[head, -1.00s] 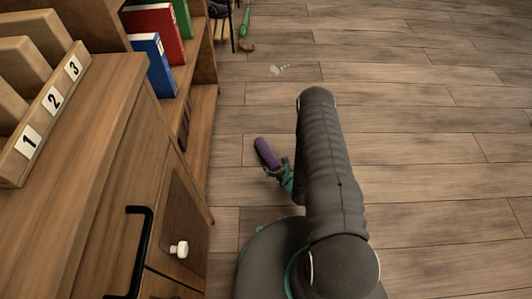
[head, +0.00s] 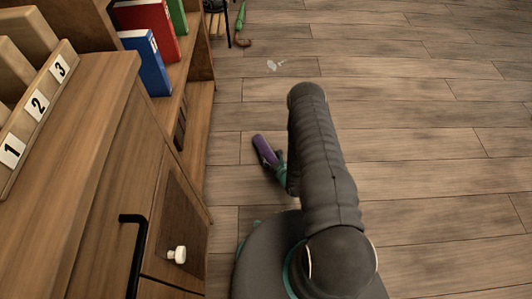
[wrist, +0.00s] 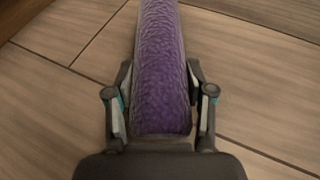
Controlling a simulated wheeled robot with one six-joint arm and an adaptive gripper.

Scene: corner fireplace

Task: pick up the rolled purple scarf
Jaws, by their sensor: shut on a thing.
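The rolled purple scarf (head: 264,147) shows in the head view left of my arm, over the wooden floor near the cabinet. In the wrist view the scarf (wrist: 163,70) runs lengthwise up the middle, from between the fingers past the top edge. My gripper (wrist: 161,110) is shut on it, one finger against each side. In the head view my gripper (head: 276,166) is small and partly hidden by my arm. I cannot tell how far the scarf is above the floor.
A wooden cabinet (head: 110,150) with a black handle and a white knob stands at the left. A shelf holds blue (head: 147,62), red (head: 152,27) and green binders. A green umbrella (head: 241,22) is at the far back. The floor at the right is clear.

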